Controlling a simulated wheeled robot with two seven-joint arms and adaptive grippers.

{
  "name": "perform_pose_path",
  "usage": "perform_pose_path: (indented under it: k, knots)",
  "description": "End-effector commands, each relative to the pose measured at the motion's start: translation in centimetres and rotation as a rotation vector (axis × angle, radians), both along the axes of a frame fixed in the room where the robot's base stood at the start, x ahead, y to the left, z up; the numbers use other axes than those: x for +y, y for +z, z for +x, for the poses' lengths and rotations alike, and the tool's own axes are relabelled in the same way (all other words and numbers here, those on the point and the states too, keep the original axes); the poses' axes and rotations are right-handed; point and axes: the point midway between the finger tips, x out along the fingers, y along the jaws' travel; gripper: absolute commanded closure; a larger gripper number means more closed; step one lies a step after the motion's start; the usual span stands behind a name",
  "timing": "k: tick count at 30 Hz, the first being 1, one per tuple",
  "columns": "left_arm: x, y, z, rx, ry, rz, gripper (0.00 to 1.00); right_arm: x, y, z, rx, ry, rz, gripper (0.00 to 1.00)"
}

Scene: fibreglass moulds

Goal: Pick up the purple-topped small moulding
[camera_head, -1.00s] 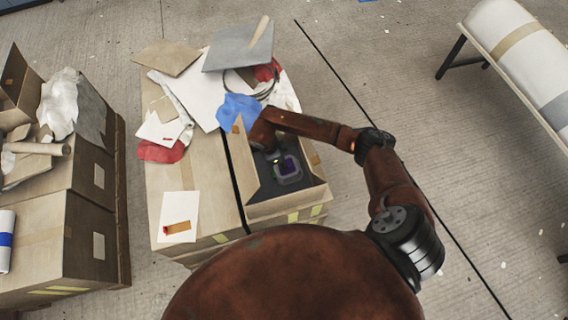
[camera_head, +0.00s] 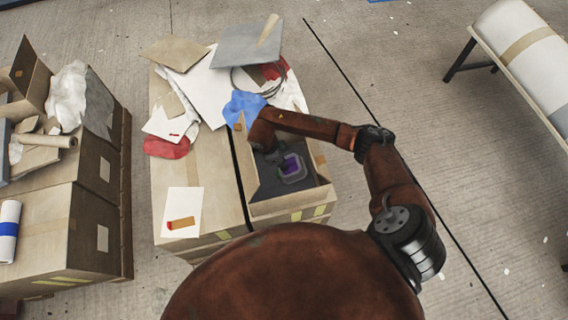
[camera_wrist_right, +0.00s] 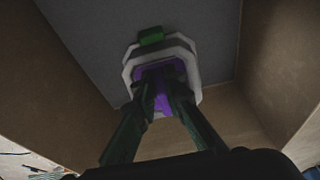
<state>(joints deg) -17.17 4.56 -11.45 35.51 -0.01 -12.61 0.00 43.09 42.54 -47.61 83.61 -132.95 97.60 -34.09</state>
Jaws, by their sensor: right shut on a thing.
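The purple-topped small moulding (camera_head: 293,168) is in the open cardboard box, a pale rounded piece with a purple top. In the right wrist view the moulding (camera_wrist_right: 190,92) shows a pale rim, a purple middle and a green patch at its far edge. My right gripper (camera_head: 284,160) reaches down into the box. In the right wrist view its two dark fingers (camera_wrist_right: 160,98) are shut on the purple part in the moulding's middle. I cannot tell whether the moulding touches the box floor. My left gripper is not in view.
The box walls (camera_head: 322,195) rise close around my right gripper. A blue cloth (camera_head: 243,105) lies at the box's far edge. Papers, a grey sheet (camera_head: 246,46) and red cloth clutter the far side. More cartons (camera_head: 75,235) stand left.

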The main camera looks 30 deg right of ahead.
Motion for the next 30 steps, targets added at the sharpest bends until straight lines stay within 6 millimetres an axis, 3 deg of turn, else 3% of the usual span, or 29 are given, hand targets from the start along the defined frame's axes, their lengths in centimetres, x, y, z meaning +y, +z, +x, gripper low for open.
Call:
perform_pose_path:
  k: [1, 2, 3, 12, 30]
  knots:
    - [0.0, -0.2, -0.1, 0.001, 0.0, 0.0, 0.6, 1.4, -0.7, -0.4, 0.003, 0.012, 0.029, 1.0]
    - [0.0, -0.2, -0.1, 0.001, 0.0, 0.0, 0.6, 1.4, -0.7, -0.4, 0.003, 0.012, 0.029, 1.0]
    - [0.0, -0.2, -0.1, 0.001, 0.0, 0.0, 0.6, 1.4, -0.8, -0.4, 0.003, 0.012, 0.029, 0.89]
    - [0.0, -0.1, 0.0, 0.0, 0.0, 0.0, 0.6, 0.8, -0.5, -0.3, -0.001, 0.004, 0.023, 0.7]
    - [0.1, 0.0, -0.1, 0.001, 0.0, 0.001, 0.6, 0.3, -0.3, 0.0, -0.004, 0.009, 0.018, 0.7]
